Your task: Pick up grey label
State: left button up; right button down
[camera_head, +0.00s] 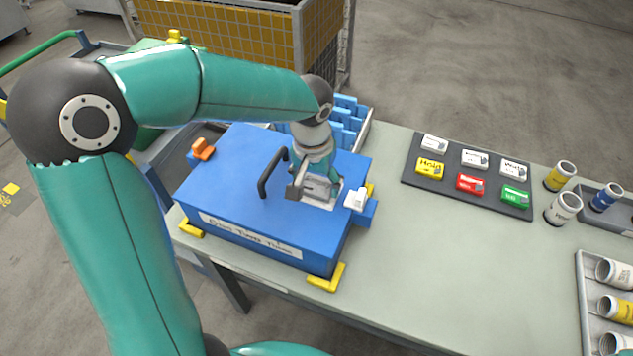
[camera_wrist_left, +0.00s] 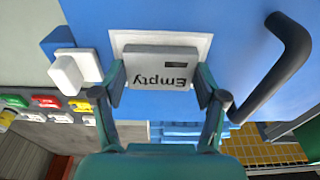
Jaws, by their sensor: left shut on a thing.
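The grey label (camera_wrist_left: 160,68) is a flat block reading "Empty", upside down in the left wrist view. It lies over a white-edged rectangle (camera_wrist_left: 118,38) on the lid of a blue box (camera_head: 235,185). My left gripper (camera_wrist_left: 162,82) is shut on the grey label, with one finger on each short side. In the head view the left gripper (camera_head: 312,184) points down at the lid's right part, beside the black handle (camera_head: 268,175). I cannot tell whether the label touches the lid. My right gripper is not in view.
A white switch-like block (camera_head: 356,199) and an orange one (camera_head: 202,149) sit at the box's sides. Yellow corner pieces (camera_head: 328,278) bound the box. A dark tray (camera_head: 424,171) of coloured labels and several cups (camera_head: 562,208) stand right. The table's front middle is clear.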

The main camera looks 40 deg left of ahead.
pick_arm(q)
notch_tip(320, 180, up, 19)
jog(key=p, duration=0.1)
notch_tip(320, 180, up, 5)
jog(key=p, duration=0.4)
send_over(317, 186)
dwell(0.8)
jog(key=shift+s+a+f, duration=0.1)
dwell(0.3)
